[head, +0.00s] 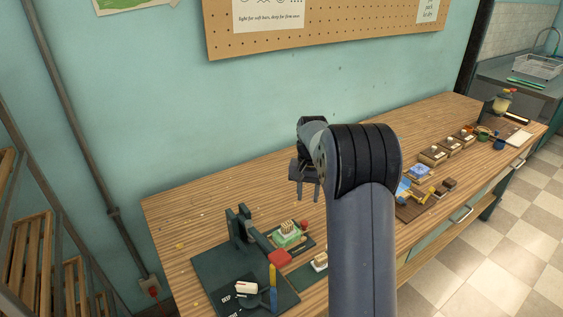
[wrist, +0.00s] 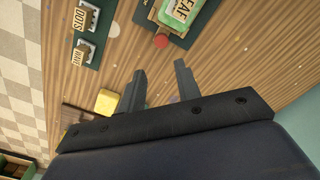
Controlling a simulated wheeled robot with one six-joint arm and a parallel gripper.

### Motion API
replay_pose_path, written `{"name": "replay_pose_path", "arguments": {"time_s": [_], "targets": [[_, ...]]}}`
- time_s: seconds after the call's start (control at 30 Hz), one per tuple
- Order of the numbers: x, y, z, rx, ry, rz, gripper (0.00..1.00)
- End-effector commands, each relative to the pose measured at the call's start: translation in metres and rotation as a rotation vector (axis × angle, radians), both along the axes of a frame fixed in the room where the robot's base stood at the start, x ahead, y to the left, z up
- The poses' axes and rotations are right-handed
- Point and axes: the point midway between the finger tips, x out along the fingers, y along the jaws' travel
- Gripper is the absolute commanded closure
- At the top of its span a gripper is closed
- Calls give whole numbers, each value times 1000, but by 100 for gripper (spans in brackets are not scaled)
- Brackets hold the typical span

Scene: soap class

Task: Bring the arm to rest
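My gripper (head: 309,197) hangs above the wooden bench (head: 190,212) near its back edge, with its fingers pointing down. In the wrist view my gripper (wrist: 160,68) has two dark fingers spread apart, with bare wood showing between them. It is open and empty. My raised arm stands in the middle of the head view and hides part of the bench behind it.
A dark press (head: 240,224) stands at the bench's near left, beside a green tray (head: 287,242) with a block. A yellow block (wrist: 106,102) lies near one finger. The bench's back left is mostly clear.

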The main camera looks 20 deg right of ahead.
Motion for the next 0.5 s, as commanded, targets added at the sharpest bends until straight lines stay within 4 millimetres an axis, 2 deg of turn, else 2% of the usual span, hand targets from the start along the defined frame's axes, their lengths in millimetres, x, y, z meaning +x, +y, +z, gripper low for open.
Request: {"name": "replay_pose_path", "arguments": {"time_s": [0.17,0.5], "targets": [[-1,1,-23,1,7,0,68],[-1,1,-85,3,8,1,68]]}}
